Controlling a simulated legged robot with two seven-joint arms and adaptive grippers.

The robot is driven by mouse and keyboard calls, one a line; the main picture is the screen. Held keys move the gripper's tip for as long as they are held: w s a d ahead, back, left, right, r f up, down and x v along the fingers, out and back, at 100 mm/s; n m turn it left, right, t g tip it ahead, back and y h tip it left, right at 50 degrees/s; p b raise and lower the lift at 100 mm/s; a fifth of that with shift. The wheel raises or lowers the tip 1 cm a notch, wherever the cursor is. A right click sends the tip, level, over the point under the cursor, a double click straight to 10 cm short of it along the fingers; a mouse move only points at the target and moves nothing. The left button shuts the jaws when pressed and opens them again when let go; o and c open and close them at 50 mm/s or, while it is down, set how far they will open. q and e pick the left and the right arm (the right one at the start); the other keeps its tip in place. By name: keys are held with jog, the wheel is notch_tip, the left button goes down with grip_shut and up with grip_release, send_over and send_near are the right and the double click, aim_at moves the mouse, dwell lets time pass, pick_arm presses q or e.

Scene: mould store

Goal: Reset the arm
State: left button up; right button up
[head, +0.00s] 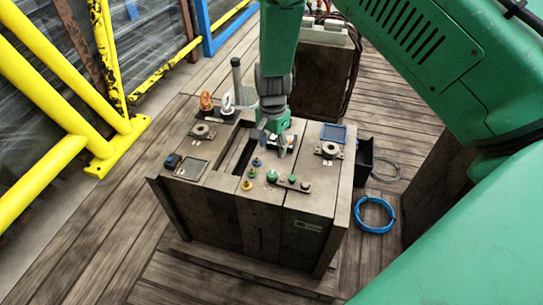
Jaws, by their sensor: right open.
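My right gripper (276,144) hangs from my green right arm and points down over the top of a wooden box (310,200). It is open, with its fingers close above the middle of the top. A small pale item (291,141) shows right beside the fingers; I cannot tell whether they touch it. My left gripper is not in view.
The top carries an orange ring (206,101), a white ring (227,105), a grey post (237,78), a green knob (272,176) and a blue-framed square (333,133). A blue coil (374,214) lies right of the box. Yellow railings (60,90) stand left.

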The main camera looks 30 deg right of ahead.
jog(key=shift+r, duration=0.3)
jog(key=s+f+n, duration=0.1)
jog(key=s+f, duration=0.1)
jog(key=s, duration=0.1)
jog(key=s+d+f+n, duration=0.1)
jog(key=s+f, duration=0.1)
jog(key=s, duration=0.1)
jog(key=s+f+n+h, duration=0.1)
jog(key=s+f+n, duration=0.1)
jog(key=s+f, duration=0.1)
jog(key=shift+s+d, duration=0.15)
jog(key=s+a+f+n, duration=0.1)
jog(key=s+n, duration=0.4)
jog(key=s, duration=0.5)
jog(key=s+a+f+n+y, duration=0.1)
jog(key=s+a+n, duration=0.3)
jog(key=s, duration=0.7)
jog(key=shift+f+n+t, duration=0.3)
jog(key=shift+f+n, duration=0.35)
jog(key=shift+n, duration=0.55)
